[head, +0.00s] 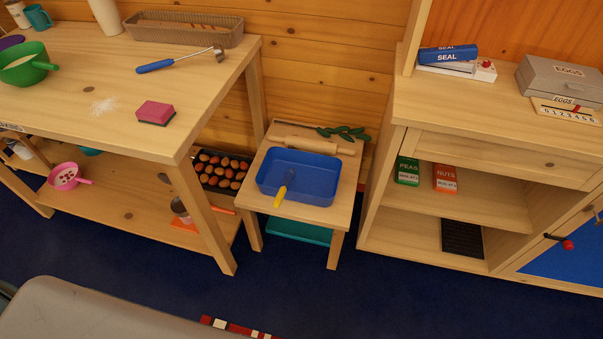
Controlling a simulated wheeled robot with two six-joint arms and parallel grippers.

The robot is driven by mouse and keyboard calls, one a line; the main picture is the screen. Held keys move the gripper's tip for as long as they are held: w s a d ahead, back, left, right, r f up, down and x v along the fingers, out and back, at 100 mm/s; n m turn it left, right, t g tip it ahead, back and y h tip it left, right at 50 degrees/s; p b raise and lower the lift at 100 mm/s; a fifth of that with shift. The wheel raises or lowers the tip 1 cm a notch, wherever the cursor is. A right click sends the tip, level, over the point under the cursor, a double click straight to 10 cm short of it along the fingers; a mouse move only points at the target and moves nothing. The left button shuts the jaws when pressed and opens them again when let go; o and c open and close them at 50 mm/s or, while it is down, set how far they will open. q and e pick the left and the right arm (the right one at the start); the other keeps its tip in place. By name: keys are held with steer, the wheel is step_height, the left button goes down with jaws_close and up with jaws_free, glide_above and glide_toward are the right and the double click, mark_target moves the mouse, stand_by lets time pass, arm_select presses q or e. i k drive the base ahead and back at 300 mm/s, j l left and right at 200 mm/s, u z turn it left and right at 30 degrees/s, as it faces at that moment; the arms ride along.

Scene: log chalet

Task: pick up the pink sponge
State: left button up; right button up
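The pink sponge (156,111) lies flat on top of the wooden table (190,100) at the left, near its front right part. It has a pink upper layer and a dark lower edge. Nothing covers it or touches it. Neither of my grippers shows in the head view.
On the same table are a blue-handled tool (180,62), a green bowl (22,65), a wicker basket (185,28) and a patch of white powder (103,105). A small stool (325,211) with a blue tub (322,178) stands right of it. Blue floor (150,262) is open in front.

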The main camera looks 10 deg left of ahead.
mark_target(151, 112)
steer(key=u, duration=1.35)
